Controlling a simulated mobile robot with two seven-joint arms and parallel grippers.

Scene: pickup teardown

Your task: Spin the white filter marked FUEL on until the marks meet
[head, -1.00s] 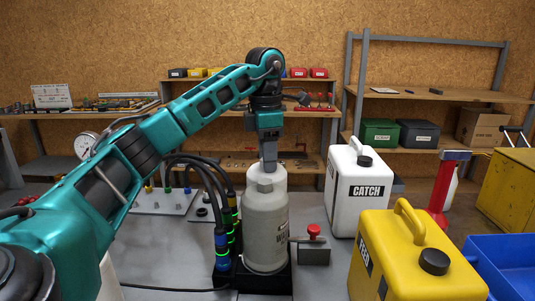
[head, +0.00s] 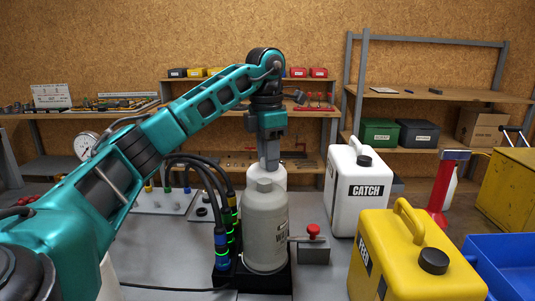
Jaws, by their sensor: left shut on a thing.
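My left gripper (head: 269,164) points straight down and is shut on a white rounded thing (head: 279,175), apparently the white filter. It stands behind a grey canister (head: 266,232), so most of it is hidden. I cannot see the word FUEL or any alignment marks on it. The grey canister stands upright on a black base and carries a partly turned label. My right gripper is not in view.
Black hoses with blue and yellow fittings (head: 222,247) crowd the grey canister's left. A red-knobbed valve block (head: 313,243) is on its right. The white CATCH jug (head: 353,190) and yellow FEED jug (head: 408,262) stand further right.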

